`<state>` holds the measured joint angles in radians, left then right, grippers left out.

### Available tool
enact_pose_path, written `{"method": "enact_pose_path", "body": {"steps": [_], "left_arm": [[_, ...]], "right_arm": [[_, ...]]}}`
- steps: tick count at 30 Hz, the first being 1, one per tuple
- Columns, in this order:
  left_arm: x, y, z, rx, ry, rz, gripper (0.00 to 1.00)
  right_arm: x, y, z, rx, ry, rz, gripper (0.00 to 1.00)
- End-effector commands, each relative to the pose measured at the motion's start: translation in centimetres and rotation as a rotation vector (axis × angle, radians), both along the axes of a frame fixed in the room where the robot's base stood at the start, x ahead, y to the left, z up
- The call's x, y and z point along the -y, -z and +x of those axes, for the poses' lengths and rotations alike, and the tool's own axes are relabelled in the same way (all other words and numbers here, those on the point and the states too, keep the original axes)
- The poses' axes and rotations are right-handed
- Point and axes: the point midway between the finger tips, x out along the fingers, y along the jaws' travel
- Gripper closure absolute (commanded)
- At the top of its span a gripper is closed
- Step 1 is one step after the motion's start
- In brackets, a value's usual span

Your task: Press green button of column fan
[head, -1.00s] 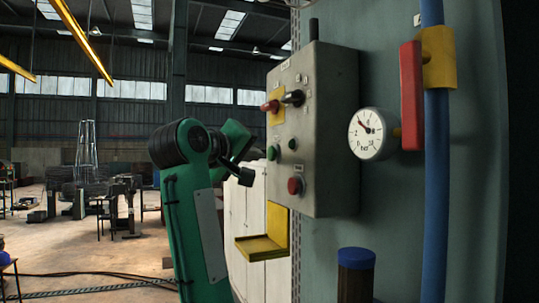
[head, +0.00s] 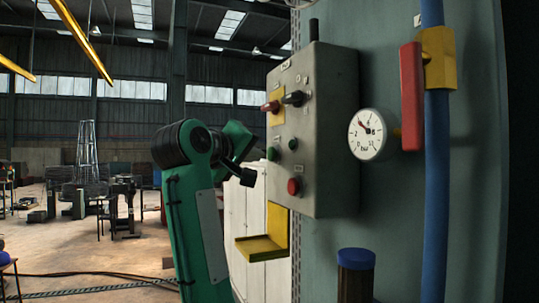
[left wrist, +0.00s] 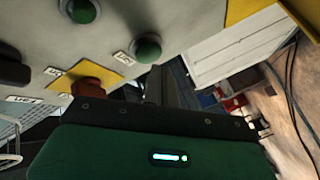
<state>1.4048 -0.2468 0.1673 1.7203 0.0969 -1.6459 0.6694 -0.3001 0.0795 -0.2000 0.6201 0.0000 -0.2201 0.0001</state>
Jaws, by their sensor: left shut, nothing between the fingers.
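A grey control box (head: 327,125) on the wall panel carries a green button (head: 272,154) at lower left and a smaller green one (head: 292,144) beside it. In the left wrist view a domed green button (left wrist: 147,48) sits near the middle top, with another green one (left wrist: 80,10) up and left. My left gripper (head: 248,178) is shut and empty, just left of the box and slightly below the green button, with a gap between. In the left wrist view dark fingers (left wrist: 157,80) end close below the nearer button; contact cannot be told. My right gripper is not in view.
Near the green buttons are a red knob (head: 270,107) on a yellow plate, a black knob (head: 293,98) and a red button (head: 295,186). A yellow bracket (head: 265,244) juts out below the box. A gauge (head: 372,134), red lever (head: 411,97) and blue pipe (head: 436,190) stand right.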

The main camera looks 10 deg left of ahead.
Motion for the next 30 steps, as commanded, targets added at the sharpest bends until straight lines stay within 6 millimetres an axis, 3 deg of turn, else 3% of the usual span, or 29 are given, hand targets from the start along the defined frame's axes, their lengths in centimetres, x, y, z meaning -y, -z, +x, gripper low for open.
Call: {"method": "enact_pose_path", "body": {"steps": [30], "left_arm": [[0.95,-0.03,0.62,-0.001,0.001,0.000,1.00]], "right_arm": [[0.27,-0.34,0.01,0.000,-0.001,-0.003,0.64]]}}
